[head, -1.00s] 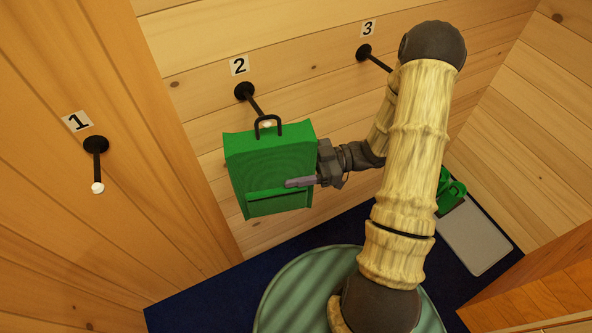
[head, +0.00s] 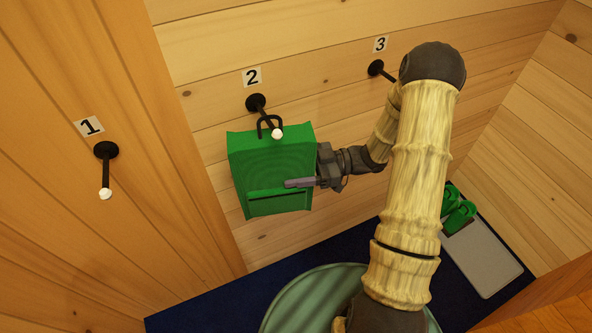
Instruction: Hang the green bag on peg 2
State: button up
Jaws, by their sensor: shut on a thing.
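The green bag (head: 272,170) hangs upright in my gripper, close to the wall, with its dark loop handle (head: 262,128) standing up from its top. Peg 2 (head: 257,104) is a black peg with a white tip, below the label "2". Its white tip shows in front of the handle and the bag's top edge, and the peg appears to pass through the loop. Whether the handle touches the peg I cannot tell. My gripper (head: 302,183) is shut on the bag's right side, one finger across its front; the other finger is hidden.
Peg 1 (head: 106,170) is on the left wall, and peg 3 (head: 376,68) is on the back wall, partly behind my arm. Green shoes (head: 459,213) stand by a grey tray (head: 482,255) on the dark blue floor covering (head: 225,301). A round green surface (head: 305,300) is below.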

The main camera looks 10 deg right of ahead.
jog(key=shift+w+a+f, duration=0.1)
jog(key=shift+w+f, duration=0.05)
jog(key=shift+w, duration=0.1)
dwell(0.5)
jog(key=o, duration=1.5)
jog(key=shift+c, duration=0.2)
jog(key=shift+f, duration=0.1)
jog(key=d, duration=1.7)
jog(key=shift+w+d, duration=0.15)
jog(key=shift+d, duration=0.1)
